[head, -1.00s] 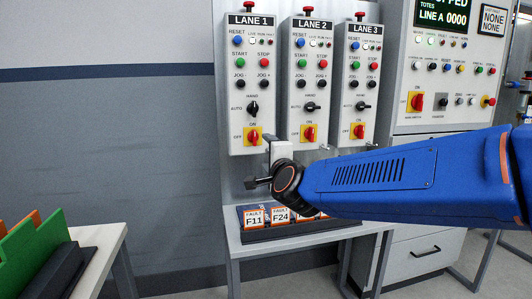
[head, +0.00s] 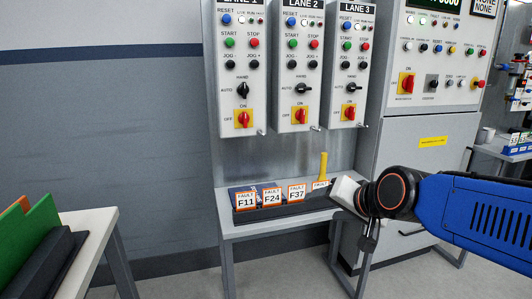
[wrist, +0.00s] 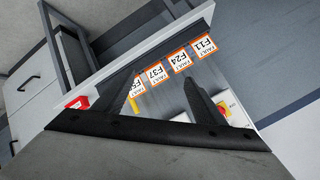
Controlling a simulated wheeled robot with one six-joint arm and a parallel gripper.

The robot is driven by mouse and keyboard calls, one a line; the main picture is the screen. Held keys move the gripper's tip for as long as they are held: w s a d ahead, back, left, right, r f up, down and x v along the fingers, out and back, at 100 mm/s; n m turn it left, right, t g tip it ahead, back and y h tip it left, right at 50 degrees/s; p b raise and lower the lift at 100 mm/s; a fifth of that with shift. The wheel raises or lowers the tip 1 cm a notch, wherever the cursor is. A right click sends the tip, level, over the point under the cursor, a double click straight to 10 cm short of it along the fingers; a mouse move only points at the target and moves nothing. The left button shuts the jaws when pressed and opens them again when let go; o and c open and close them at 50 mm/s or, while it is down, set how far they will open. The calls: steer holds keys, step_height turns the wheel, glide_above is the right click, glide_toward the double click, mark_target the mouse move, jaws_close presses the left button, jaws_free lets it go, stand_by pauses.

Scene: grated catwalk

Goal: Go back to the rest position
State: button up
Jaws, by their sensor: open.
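My gripper (head: 368,250) hangs at the end of my blue arm, right of the card rack and in front of the grey cabinet. Its dark fingers point down in the head view. In the wrist view the two dark fingers (wrist: 125,58) are spread apart with nothing between them that they hold. The rack of fault cards shows between and beyond them.
A dark rack (head: 285,212) on a small white table (head: 232,230) holds fault cards, including F11 (head: 246,200), F24 (head: 271,196) and F37 (head: 297,194). A yellow upright piece (head: 323,165) stands behind. Lane panels (head: 301,70) hang above. A white table (head: 85,228) stands left.

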steer(key=s+d+f+n+g+h, duration=0.2)
steer(key=s+d+f, duration=0.4)
steer(key=s, duration=0.4)
steer(key=s+d+f+n+g+h, duration=0.2)
steer(key=s+d+f, duration=0.4)
steer(key=s, duration=0.4)
steer(key=shift+d+f+g, duration=0.15)
steer(key=shift+d+g, duration=0.55)
steer(key=shift+d, duration=0.2)
steer(key=shift+w, duration=0.1)
